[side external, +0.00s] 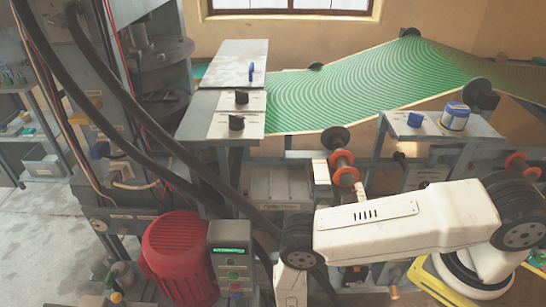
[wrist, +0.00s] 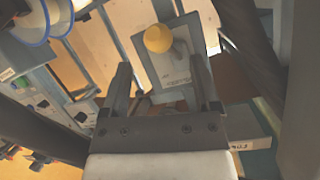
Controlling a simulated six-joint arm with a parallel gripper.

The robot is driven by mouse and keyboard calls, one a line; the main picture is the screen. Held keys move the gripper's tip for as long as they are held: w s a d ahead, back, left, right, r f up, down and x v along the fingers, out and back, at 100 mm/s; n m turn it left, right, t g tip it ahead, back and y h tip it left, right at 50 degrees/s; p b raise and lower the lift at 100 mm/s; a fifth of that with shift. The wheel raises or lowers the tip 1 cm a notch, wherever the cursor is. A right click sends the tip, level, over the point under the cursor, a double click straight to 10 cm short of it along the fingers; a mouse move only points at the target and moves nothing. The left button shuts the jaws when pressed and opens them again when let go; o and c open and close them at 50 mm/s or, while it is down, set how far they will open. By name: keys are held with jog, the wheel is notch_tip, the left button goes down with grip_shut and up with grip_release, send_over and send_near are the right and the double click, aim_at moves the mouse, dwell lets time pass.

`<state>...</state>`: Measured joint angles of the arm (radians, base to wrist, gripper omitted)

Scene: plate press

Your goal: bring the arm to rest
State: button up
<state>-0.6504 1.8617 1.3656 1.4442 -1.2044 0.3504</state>
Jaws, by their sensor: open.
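My white arm (side external: 370,222) reaches in from the lower right in the side external view. It bends down at a dark joint (side external: 298,243) near the bottom edge, so my gripper lies outside that view. In the wrist view my gripper (wrist: 162,68) is open, its two dark fingers wide apart with nothing held between them. A grey plate with a yellow round knob (wrist: 158,38) lies beyond the fingertips. I cannot tell how far it is from them.
A red motor (side external: 180,257) and a control box (side external: 231,258) with a green display stand left of my arm. Black hoses cross behind it. A green patterned sheet (side external: 350,90) spans the back. A blue-and-white tin (side external: 455,116) stands on a grey shelf.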

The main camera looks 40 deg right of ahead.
jog(key=shift+s+a, duration=0.1)
jog(key=shift+s, duration=0.05)
jog(key=shift+r, duration=0.15)
jog(key=w+a+r+n+g+y, duration=0.1)
jog(key=w+r+n+g+y, duration=0.15)
jog(key=r, duration=0.55)
jog(key=w+a+r+n+g+y, duration=0.1)
jog(key=r+y, duration=0.3)
jog(key=r, duration=0.4)
jog(key=w+a+r+n+g+y, duration=0.1)
jog(key=w+r+y, duration=0.15)
jog(key=r, duration=0.55)
jog(key=s+d+r+n+g, duration=0.1)
jog(key=s+d+r+n, duration=0.3)
jog(key=s+r, duration=0.2)
jog(key=s+d+r+n+g+y, duration=0.1)
jog(key=s+d+r+n, duration=0.3)
jog(key=r, duration=0.6)
jog(key=shift+s+d, duration=0.45)
jog(key=shift+s, duration=0.65)
jog(key=shift+f, duration=0.1)
